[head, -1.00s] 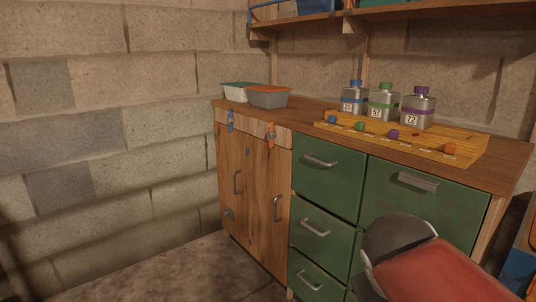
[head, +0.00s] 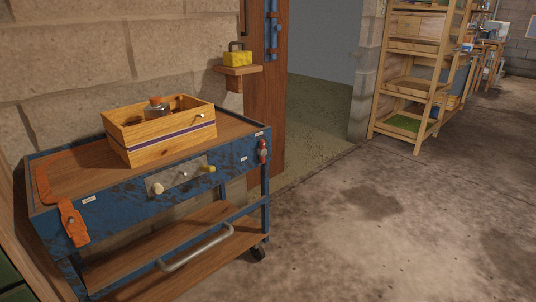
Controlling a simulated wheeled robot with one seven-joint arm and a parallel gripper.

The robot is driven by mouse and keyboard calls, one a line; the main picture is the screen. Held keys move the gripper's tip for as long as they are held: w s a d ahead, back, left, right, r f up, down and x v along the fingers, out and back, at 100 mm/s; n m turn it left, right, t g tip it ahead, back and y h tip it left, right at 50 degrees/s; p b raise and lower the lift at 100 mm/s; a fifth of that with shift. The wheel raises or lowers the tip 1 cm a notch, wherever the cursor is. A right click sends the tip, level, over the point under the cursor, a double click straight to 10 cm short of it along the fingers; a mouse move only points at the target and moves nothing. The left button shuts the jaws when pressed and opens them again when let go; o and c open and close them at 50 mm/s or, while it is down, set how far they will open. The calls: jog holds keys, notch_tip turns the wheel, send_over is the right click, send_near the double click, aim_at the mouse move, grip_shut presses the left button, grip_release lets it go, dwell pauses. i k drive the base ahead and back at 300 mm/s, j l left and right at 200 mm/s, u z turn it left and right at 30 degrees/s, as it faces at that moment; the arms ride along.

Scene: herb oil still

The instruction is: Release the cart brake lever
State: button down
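A blue cart (head: 130,227) with a wooden top stands against the block wall at the left. A small red lever-like part (head: 262,151) sits at its right front corner, with a small white label beside it. An orange flap or clasp (head: 72,222) hangs over the front left edge. A metal plate (head: 183,174) on the front carries a pale knob (head: 158,188) and a yellow knob or handle (head: 209,169). The labels are too small to read, and I cannot tell for sure which part is the brake lever. My gripper is out of view.
A wooden box (head: 160,140) holding a stoppered bottle (head: 156,107) stands on the cart. A grey push handle (head: 196,249) projects low in front. A wall shelf (head: 237,71) holds a yellow item. A doorway and wooden rack (head: 408,85) stand beyond; the concrete floor at right is clear.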

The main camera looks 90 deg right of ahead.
aim_at(261, 151)
jog(key=k+j+z, duration=0.1)
jog(key=z, duration=2.9)
